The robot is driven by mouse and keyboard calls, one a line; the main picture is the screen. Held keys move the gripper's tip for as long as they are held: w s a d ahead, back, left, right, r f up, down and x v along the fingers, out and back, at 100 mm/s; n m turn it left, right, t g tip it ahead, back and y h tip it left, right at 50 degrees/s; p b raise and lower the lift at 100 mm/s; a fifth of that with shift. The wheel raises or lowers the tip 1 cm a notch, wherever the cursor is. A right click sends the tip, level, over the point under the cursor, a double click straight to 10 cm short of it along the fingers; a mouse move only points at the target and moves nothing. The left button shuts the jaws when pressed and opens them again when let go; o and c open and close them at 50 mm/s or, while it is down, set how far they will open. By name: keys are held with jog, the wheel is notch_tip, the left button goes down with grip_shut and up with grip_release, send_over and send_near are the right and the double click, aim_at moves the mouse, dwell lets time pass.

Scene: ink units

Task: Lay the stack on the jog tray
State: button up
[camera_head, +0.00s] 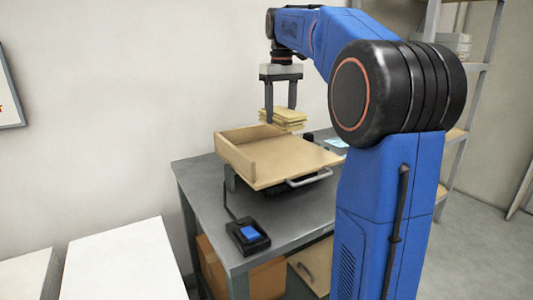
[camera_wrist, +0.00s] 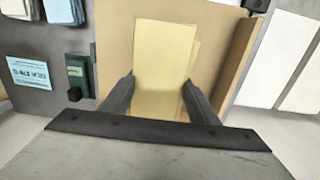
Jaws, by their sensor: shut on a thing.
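A stack of pale yellow sheets (camera_head: 283,120) is between the fingers of my gripper (camera_head: 279,106). The gripper is shut on the stack, with a finger at each long side in the wrist view. The stack (camera_wrist: 163,50) looks slightly fanned, with some lower sheets sticking out at the right. The jog tray (camera_head: 275,165) is a tan wooden tray with raised walls at its left and back left. In the head view the stack appears above the tray's far part. In the wrist view the tray (camera_wrist: 115,35) lies behind the stack. The size of any gap between them is unclear.
The tray stands on a grey table (camera_head: 205,185) and has a metal handle (camera_head: 309,178) at its front. A black box with a blue top (camera_head: 248,235) is on the table's front. White surfaces (camera_head: 125,262) stand at lower left. A shelf rack (camera_head: 462,110) is at right.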

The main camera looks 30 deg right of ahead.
jog(key=shift+f, duration=4.75)
jog(key=o, duration=1.3)
jog(key=shift+f, duration=0.1)
jog(key=shift+o, duration=0.2)
notch_tip(320, 180, up, 12)
jog(key=shift+r, duration=0.1)
